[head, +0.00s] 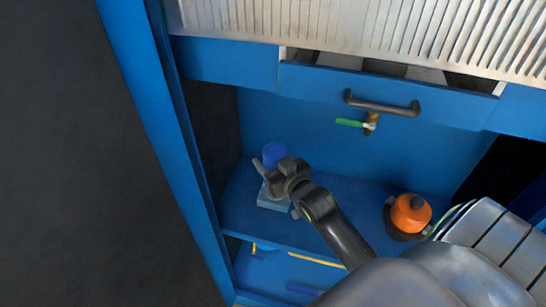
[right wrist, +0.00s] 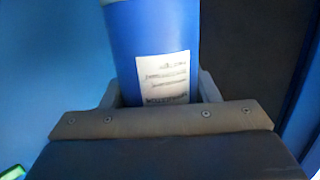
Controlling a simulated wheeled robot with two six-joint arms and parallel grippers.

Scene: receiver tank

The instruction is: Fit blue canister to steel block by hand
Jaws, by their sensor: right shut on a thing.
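The blue canister (head: 274,153) is upright above the shelf, at the left of the cabinet in the head view. It fills the upper middle of the right wrist view (right wrist: 150,40), with a white printed label facing the camera. My right gripper (head: 273,174) is shut on the canister, one finger on each side of it. My left gripper is not in view.
A brass valve with a green lever (head: 370,123) is on the back panel below a dark drawer handle (head: 382,104). The cabinet's left wall is close to the block.

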